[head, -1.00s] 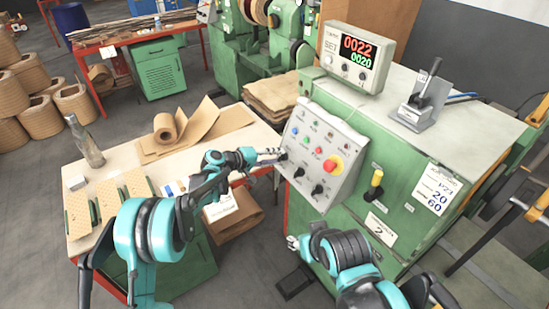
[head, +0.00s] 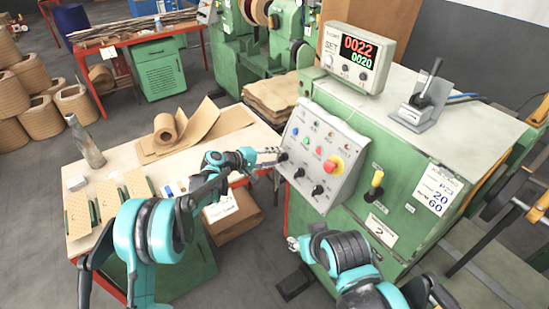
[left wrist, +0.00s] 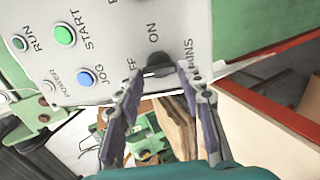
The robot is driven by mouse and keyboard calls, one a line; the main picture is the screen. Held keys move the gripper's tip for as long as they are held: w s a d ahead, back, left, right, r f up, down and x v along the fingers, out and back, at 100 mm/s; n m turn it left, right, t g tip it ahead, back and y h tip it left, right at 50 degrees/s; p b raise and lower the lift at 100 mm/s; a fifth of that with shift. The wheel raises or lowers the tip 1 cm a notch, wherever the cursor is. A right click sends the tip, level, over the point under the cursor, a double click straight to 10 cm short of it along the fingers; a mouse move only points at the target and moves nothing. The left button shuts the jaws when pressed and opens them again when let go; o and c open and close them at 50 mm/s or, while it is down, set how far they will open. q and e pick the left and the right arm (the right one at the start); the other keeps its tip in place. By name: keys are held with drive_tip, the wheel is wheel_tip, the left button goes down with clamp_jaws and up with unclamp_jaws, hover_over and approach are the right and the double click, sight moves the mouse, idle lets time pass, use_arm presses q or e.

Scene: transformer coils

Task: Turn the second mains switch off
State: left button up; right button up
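The sloped grey control panel (head: 318,158) on the green machine carries several black knobs. The black mains knob (left wrist: 160,66), with ON, OFF and MAINS lettering, is near the panel edge in the left wrist view. In the head view this knob (head: 283,157) is at the panel's left edge. My left gripper (head: 272,154) is at that edge. Its two fingers (left wrist: 160,94) are apart, one on each side below the knob, with nothing held; contact is unclear. The knob's exact setting is unclear. My right gripper (head: 293,243) is low in front of the machine, too small to read.
A yellow-handled switch (head: 376,180) is right of the panel, above a plate marked 2 (head: 381,229). A counter display (head: 355,52) and a lever device (head: 424,100) stand on top.

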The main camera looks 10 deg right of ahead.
use_arm(q)
drive_tip(key=shift+o, duration=1.3)
drive_tip(key=v, duration=1.2)
drive_tip(key=shift+s+a, duration=0.1)
drive_tip(key=s+a+m+t+y, duration=0.1)
drive_tip(key=s+a+y, duration=0.5)
drive_tip(key=s+a, duration=0.7)
drive_tip(key=s+a+r+m+t+y, duration=0.1)
drive_tip(key=s+a+m+y, duration=0.2)
drive_tip(key=s+a, duration=1)
drive_tip(key=s+y, duration=0.3)
drive_tip(key=s, duration=0.4)
drive_tip(key=shift+s+a+t+y, duration=0.2)
drive_tip(key=shift+t+y, duration=0.2)
drive_tip(key=shift+r, duration=0.1)
